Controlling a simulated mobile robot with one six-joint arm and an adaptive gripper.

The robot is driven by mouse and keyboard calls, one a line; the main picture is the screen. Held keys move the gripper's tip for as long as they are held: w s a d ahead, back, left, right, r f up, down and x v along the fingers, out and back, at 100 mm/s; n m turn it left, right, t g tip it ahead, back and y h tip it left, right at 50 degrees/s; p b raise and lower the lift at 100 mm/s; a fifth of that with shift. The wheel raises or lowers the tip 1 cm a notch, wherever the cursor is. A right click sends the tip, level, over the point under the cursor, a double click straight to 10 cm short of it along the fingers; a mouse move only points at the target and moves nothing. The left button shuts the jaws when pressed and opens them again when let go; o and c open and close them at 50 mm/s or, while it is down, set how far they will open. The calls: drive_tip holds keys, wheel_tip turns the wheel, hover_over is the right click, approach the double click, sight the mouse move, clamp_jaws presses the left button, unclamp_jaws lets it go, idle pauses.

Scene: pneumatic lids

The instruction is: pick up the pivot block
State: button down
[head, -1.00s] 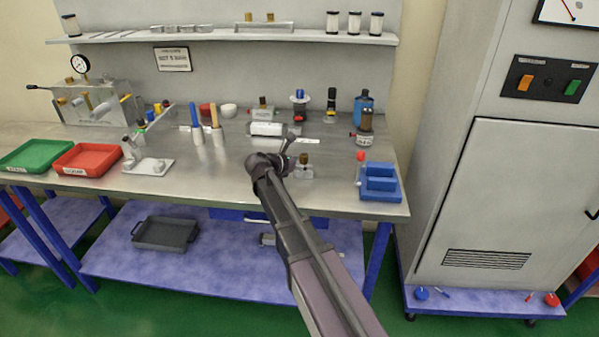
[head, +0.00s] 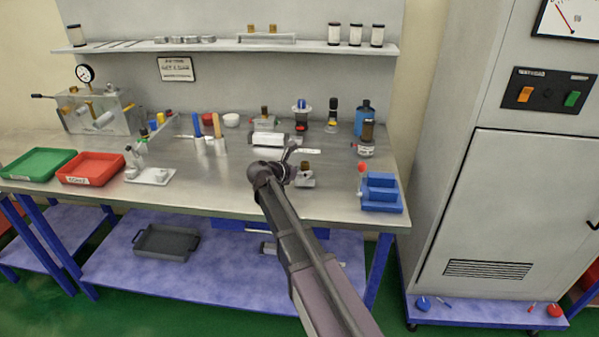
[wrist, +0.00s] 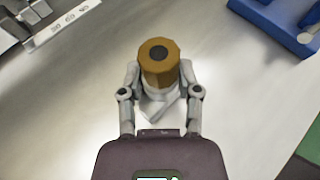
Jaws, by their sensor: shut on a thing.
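In the head view my gripper (head: 291,168) is partly hidden by my arm. The block's underside is hidden, so I cannot tell whether it still touches the bench.
A blue stepped block (head: 381,192) stands to the right, near the bench's front right corner. A white-grey device (head: 268,139) and several fittings stand behind. A red tray (head: 90,168) and a green tray (head: 38,163) lie far left.

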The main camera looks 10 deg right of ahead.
drive_tip(key=shift+r+p, duration=1.15)
drive_tip(key=shift+r, duration=0.2)
drive_tip(key=s+a+r+p, duration=0.1)
drive_tip(key=s+a, duration=1)
drive_tip(key=shift+s+r, duration=0.2)
drive_tip(key=shift+s, duration=0.1)
